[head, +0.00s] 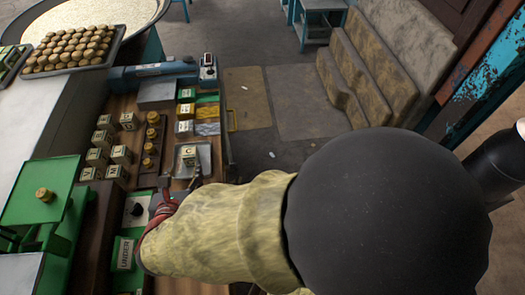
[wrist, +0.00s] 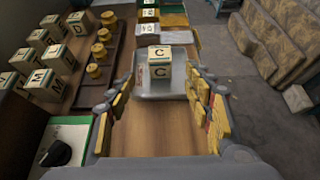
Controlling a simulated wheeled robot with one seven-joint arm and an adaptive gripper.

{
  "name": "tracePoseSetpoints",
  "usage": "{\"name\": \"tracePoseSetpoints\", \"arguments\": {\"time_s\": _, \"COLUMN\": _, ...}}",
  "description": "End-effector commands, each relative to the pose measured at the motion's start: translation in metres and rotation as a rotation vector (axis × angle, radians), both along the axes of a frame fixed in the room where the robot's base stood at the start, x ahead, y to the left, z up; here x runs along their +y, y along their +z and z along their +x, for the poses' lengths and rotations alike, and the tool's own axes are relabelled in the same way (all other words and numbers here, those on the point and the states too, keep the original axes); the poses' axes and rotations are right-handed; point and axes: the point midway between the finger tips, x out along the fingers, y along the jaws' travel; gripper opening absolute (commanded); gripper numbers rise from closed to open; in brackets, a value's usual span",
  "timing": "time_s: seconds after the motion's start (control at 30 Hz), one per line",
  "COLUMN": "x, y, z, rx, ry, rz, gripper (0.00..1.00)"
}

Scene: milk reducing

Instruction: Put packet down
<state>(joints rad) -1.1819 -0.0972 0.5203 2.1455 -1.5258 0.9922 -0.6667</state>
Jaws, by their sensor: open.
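A small cream packet marked "C" (head: 189,155) sits upright on a shallow grey tray (head: 205,165) on the wooden worktop. In the head view my own arm hides most of the gripper.
Several lettered cream blocks (wrist: 43,84) and a dark rack of brass weights (wrist: 97,70) stand to the left. Packets and coloured pads (wrist: 173,20) lie beyond the tray. A green box with a black knob (wrist: 65,145) is at the near left.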

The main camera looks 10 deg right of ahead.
Motion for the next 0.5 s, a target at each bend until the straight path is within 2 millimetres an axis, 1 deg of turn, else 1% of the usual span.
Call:
{"name": "tracePoseSetpoints", "arguments": {"time_s": 0.07, "x": -0.003, "y": 0.001, "z": 0.001, "rx": 0.001, "ry": -0.012, "rz": 0.008, "gripper": 0.52}}
{"name": "tracePoseSetpoints", "arguments": {"time_s": 0.17, "x": -0.025, "y": 0.009, "z": 0.009, "rx": 0.013, "ry": -0.098, "rz": 0.062, "gripper": 0.52}}
{"name": "tracePoseSetpoints", "arguments": {"time_s": 0.27, "x": -0.071, "y": 0.022, "z": 0.02, "rx": 0.036, "ry": -0.283, "rz": 0.181, "gripper": 0.52}}
{"name": "tracePoseSetpoints", "arguments": {"time_s": 0.3, "x": -0.095, "y": 0.028, "z": 0.023, "rx": 0.046, "ry": -0.38, "rz": 0.246, "gripper": 0.52}}
{"name": "tracePoseSetpoints", "arguments": {"time_s": 0.33, "x": -0.114, "y": 0.032, "z": 0.024, "rx": 0.053, "ry": -0.459, "rz": 0.299, "gripper": 0.52}}
{"name": "tracePoseSetpoints", "arguments": {"time_s": 0.37, "x": -0.133, "y": 0.037, "z": 0.024, "rx": 0.06, "ry": -0.538, "rz": 0.355, "gripper": 0.52}}
{"name": "tracePoseSetpoints", "arguments": {"time_s": 0.4, "x": -0.156, "y": 0.041, "z": 0.022, "rx": 0.066, "ry": -0.644, "rz": 0.432, "gripper": 0.52}}
{"name": "tracePoseSetpoints", "arguments": {"time_s": 0.47, "x": -0.189, "y": 0.048, "z": 0.016, "rx": 0.073, "ry": -0.799, "rz": 0.547, "gripper": 0.52}}
{"name": "tracePoseSetpoints", "arguments": {"time_s": 0.5, "x": -0.208, "y": 0.052, "z": 0.01, "rx": 0.073, "ry": -0.902, "rz": 0.627, "gripper": 0.52}}
